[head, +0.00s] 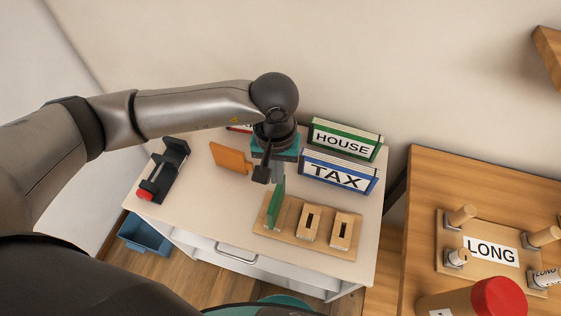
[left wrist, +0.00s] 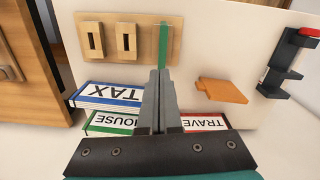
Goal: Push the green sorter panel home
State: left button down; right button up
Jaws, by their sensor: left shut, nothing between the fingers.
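The green sorter panel (head: 275,203) stands upright at the left end of a wooden sorter board (head: 290,247). Two slotted wooden blocks, one in the middle (head: 309,222) and one at the right (head: 342,230), hold no panel. My left gripper (head: 280,177) is shut and empty, just behind and above the green panel. In the left wrist view, the shut fingertips (left wrist: 159,72) line up with the panel's edge (left wrist: 163,45). I cannot tell whether they touch it. The panel's own slot is hidden. My right gripper is not in view.
An orange panel (head: 231,157) lies left of my gripper. A black holder with a red knob (head: 164,172) is further left. TAX (head: 338,173) and HOUSE (head: 344,140) binders stand at the right rear. A TRAVEL binder (left wrist: 203,122) is partly hidden. The table front is clear.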

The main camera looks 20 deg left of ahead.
aim_at(276, 193)
pick_arm(q)
jog(key=shift+w+a, duration=0.1)
jog(key=shift+a, duration=0.1)
jog(key=shift+f+b, duration=1.85)
jog(key=shift+f, duration=1.1)
jog(key=shift+f+b, duration=0.35)
jog(key=shift+b, duration=0.15)
jog(key=shift+r+p, duration=0.7)
jog(key=shift+r, duration=0.85)
notch_tip(276, 193, up, 15)
